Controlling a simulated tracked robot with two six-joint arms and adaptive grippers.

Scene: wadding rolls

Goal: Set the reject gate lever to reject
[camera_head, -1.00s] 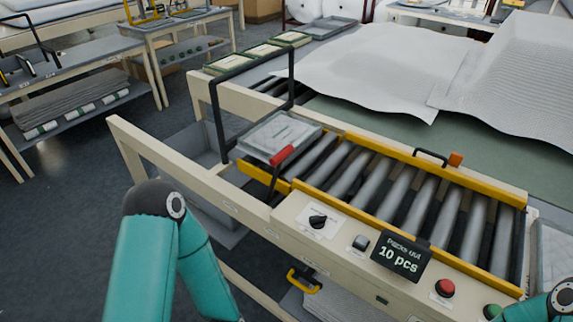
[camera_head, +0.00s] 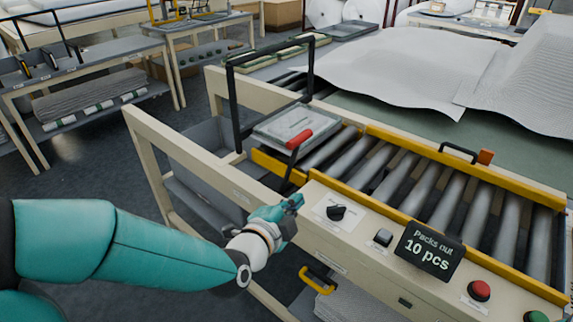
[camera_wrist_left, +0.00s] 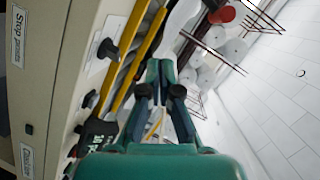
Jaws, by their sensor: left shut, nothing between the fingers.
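The lever has a red grip (camera_head: 299,138) on a dark stem and stands at the left end of the roller conveyor, leaning slightly right at its top. My left gripper (camera_head: 297,201) is shut and empty. It is at the front edge of the cream machine panel, below the red grip and near the stem's lower end; I cannot tell if it touches the stem. In the left wrist view, the closed fingers (camera_wrist_left: 160,70) point away beside the panel. A red round shape (camera_wrist_left: 222,14) shows there, which I cannot identify surely. My right gripper is out of view.
A black rotary knob (camera_head: 337,212), a small switch (camera_head: 383,237), a "Packs out 10 pcs" display (camera_head: 428,250) and a red button (camera_head: 479,290) line the panel. A pack (camera_head: 285,126) lies behind the lever near a black frame (camera_head: 233,105). A yellow handle (camera_head: 317,281) sits below.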

